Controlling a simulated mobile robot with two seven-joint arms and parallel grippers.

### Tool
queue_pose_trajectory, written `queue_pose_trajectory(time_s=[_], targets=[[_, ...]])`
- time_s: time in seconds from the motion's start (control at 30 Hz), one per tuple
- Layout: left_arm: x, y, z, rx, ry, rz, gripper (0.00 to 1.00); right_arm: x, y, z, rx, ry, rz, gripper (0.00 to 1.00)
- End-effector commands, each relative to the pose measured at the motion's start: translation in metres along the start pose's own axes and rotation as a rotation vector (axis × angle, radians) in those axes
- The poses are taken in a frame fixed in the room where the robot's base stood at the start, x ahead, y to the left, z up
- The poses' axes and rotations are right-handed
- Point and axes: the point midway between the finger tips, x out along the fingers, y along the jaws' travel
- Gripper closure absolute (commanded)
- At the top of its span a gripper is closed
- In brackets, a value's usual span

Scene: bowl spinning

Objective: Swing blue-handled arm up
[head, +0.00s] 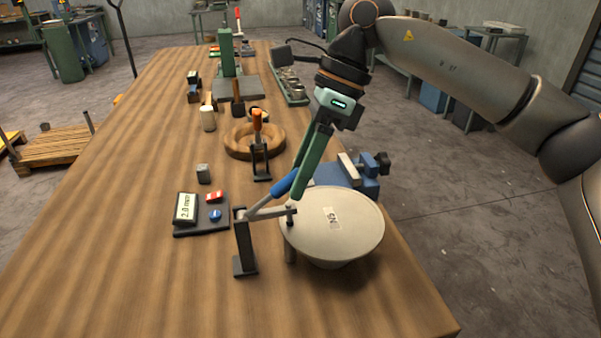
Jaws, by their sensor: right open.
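The blue-handled arm (285,186) is a grey lever with a blue grip, mounted on a dark upright bracket (244,245). It slants up and right from the bracket top. A short grey link runs from the bracket to a small peg at the left rim of a pale bowl-shaped disc (350,218); I cannot tell whether the peg touches it. My right gripper (300,190) reaches down from above with its long green fingers at the blue grip, partly hiding its upper end. The gripper is open; contact with the grip is unclear. My left gripper is not in view.
A dark panel with a "2.0 mm" display (186,207), a red switch and a blue knob lies left of the bracket. The front left tabletop is clear.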

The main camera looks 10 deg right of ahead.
Motion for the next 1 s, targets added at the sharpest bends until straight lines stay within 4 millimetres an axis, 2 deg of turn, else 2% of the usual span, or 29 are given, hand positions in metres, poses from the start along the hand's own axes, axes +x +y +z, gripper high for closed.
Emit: queue_pose_trajectory(time_s=[0.27,0.77,1.0], targets=[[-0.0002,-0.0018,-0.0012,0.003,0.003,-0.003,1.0,0.0016,0.0001,-0.0001,0.0,0.0,0.0,0.46],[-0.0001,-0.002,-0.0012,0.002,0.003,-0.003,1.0,0.0013,0.0001,0.0001,-0.001,0.0,0.0,1.0],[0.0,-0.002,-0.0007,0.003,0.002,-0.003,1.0,0.0012,0.0,0.0002,-0.001,0.0,-0.001,1.0]])
